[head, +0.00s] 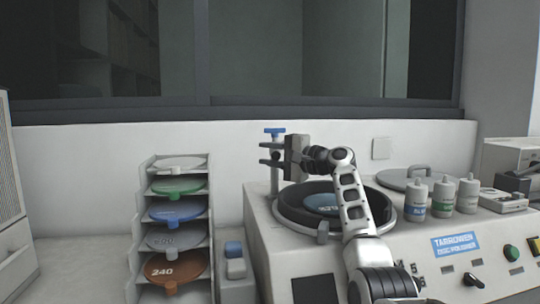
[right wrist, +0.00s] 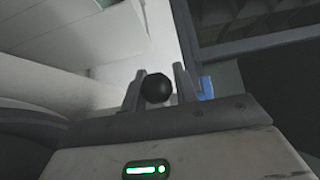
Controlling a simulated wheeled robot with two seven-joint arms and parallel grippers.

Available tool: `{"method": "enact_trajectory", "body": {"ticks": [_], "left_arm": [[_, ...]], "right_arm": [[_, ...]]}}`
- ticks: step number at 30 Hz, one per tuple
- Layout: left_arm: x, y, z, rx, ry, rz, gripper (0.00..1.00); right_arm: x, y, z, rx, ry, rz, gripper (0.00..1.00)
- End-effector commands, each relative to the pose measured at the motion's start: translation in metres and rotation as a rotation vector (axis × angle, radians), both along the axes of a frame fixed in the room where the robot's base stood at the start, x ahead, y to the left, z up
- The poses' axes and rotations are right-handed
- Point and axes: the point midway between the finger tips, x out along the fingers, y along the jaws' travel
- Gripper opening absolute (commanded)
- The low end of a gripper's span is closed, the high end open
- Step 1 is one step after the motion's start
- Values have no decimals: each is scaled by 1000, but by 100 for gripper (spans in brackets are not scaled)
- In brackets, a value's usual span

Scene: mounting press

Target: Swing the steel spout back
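My right gripper (head: 265,154) is at the back left of the polisher, fingers pointing left. Its two fingers are spread, one above the other, with a small black ball knob (head: 276,156) between them. In the right wrist view the black knob (right wrist: 156,88) sits between the finger pair (right wrist: 160,84). The fingers look open around it, and I cannot make out contact. A blue tap handle (head: 274,130) tops a post just above the fingers. The steel spout itself is not clearly visible; my gripper and arm cover that area. My left gripper is not in view.
The polisher's round bowl (head: 290,213) with a blue disc (head: 322,204) lies under my right arm. Several bottles (head: 443,196) and a round lid (head: 404,178) are right of it. A disc rack (head: 145,210) stands left. The wall is close behind.

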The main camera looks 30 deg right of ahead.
Motion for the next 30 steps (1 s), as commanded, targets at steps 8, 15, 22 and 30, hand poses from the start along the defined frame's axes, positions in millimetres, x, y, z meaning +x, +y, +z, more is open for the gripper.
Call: {"method": "enact_trajectory", "body": {"ticks": [8,15,22,30], "left_arm": [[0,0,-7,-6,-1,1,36],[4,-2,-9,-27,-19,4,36],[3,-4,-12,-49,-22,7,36],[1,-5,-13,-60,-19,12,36]], "right_arm": [[-22,-12,-2,-4,-4,-5,29],[-75,-35,-4,-5,-2,-5,29],[-120,-55,-4,-4,-1,-3,29],[-144,-65,-3,-1,0,0,29]]}}
